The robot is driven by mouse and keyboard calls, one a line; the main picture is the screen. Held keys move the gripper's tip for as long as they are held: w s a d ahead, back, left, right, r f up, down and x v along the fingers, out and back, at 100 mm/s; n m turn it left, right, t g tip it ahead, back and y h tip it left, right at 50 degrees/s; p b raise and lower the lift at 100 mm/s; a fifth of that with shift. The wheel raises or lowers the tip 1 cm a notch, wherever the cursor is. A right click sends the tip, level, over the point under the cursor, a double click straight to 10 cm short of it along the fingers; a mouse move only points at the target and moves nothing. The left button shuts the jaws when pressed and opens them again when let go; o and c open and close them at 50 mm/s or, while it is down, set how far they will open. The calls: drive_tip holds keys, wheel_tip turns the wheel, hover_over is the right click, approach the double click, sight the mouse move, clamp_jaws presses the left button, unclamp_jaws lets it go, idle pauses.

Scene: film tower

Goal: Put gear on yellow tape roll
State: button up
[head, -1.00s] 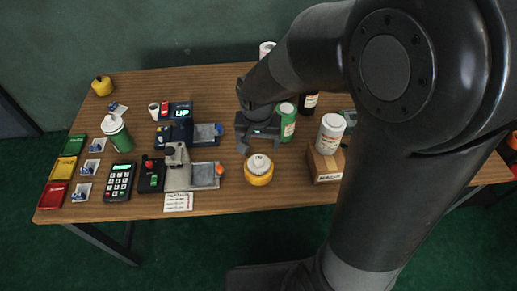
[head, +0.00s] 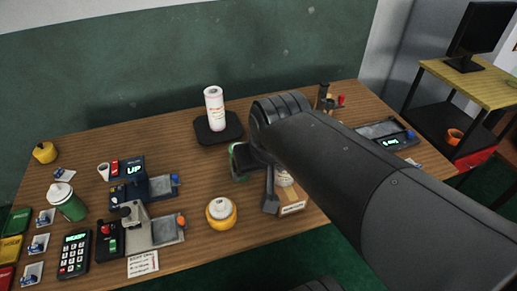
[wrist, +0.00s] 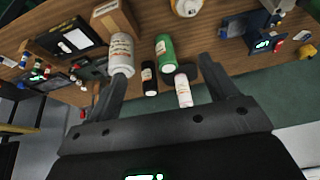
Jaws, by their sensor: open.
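A pale, round gear (head: 219,207) sits on top of the yellow tape roll (head: 223,222) near the front edge of the table in the head view. The pair also shows at the top edge of the wrist view, where the yellow roll (wrist: 184,12) is partly cut off. My gripper (head: 270,197) is to the right of the roll, apart from it, by the cardboard box. In the wrist view my gripper (wrist: 163,70) has its fingers spread with nothing held between them; bottles stand beyond them.
The cardboard box (head: 291,205) carries a white bottle, partly hidden by my arm. A paper towel roll (head: 214,108) stands behind. A green bottle (wrist: 165,53) is near my fingers.

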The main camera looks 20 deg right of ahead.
drive_tip(key=shift+s+d+r+t, duration=0.15)
drive_tip(key=shift+s+d+r, duration=0.1)
drive_tip(key=shift+s, duration=0.25)
drive_tip(key=shift+s+d+r+t, duration=0.1)
drive_tip(key=shift+s+d+r, duration=0.15)
drive_tip(key=shift+s, duration=0.3)
drive_tip(key=shift+s+d+r+t, duration=0.15)
drive_tip(key=shift+s+r, duration=0.15)
drive_tip(key=shift+s, duration=0.2)
